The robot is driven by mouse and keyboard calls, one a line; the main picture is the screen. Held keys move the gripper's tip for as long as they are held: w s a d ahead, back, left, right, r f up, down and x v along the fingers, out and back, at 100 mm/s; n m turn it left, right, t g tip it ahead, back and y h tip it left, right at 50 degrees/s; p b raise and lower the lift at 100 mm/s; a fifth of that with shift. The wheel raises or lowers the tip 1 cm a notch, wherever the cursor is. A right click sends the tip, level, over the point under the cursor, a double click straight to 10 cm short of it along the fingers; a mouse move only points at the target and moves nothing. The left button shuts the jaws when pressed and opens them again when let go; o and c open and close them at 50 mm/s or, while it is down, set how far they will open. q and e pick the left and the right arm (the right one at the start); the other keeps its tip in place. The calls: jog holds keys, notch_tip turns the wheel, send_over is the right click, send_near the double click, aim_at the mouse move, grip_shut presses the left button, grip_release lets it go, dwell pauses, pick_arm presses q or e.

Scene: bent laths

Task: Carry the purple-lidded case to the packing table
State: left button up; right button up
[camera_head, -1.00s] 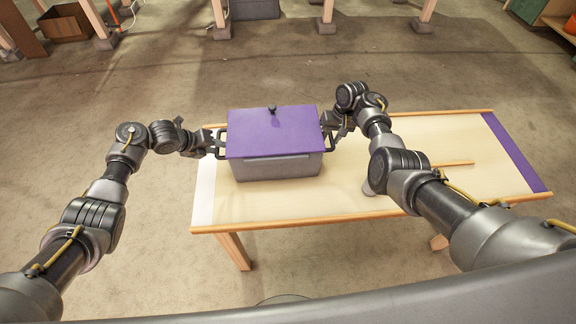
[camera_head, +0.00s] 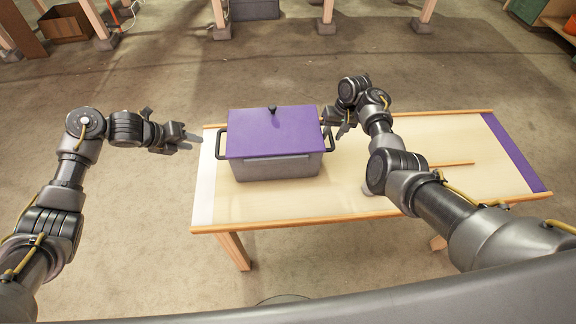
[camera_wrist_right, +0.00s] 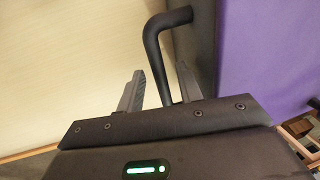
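The grey case with a purple lid (camera_head: 272,133) and a dark lid knob sits level on the wooden table (camera_head: 430,190), near its left end. It has a dark handle on each side. My left gripper (camera_head: 192,140) is open and empty, left of the case and clear of its left handle (camera_head: 219,143). My right gripper (camera_head: 343,129) is at the case's right side. In the right wrist view its fingers (camera_wrist_right: 158,88) are apart, with the bent black handle (camera_wrist_right: 157,50) between them; the purple lid (camera_wrist_right: 268,55) is at right.
The table has a white strip (camera_head: 204,185) at its left end and a purple strip (camera_head: 517,152) at its right. A thin wooden lath (camera_head: 452,163) lies right of the case. Wooden legs on grey blocks and a brown box (camera_head: 70,22) stand at the back.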

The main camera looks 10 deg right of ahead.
jog(key=r, duration=0.2)
jog(key=d+r, duration=0.1)
jog(key=r, duration=0.2)
jog(key=shift+d+r, duration=0.1)
jog(key=shift+r, duration=0.1)
dwell(0.3)
